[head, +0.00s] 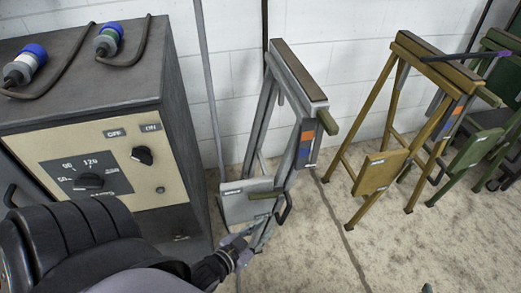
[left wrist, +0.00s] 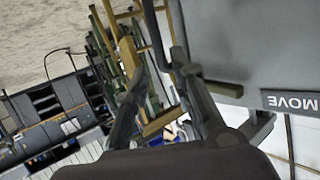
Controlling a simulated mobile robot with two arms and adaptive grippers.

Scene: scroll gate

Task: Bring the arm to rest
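My left arm comes in from the lower left in the head view. Its gripper (head: 258,235) is low in front of the grey folding stand (head: 297,75), near the stand's black loop handle (head: 285,208). In the left wrist view the two fingers of the left gripper (left wrist: 158,75) are spread apart with nothing clamped. A dark bent bar, seemingly that handle (left wrist: 154,35), shows between them; I cannot tell whether they touch it. A grey panel labelled MOVE (left wrist: 250,50) is right beside. A small grey tip at the bottom edge (head: 427,288) may be my right gripper.
A dark cabinet (head: 180,140) with a dial and knob stands close on the left, with plugs and cables on top. A yellow stand (head: 372,175) and green stands (head: 470,150) are at the right. Concrete floor (head: 390,250) is open in front of them.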

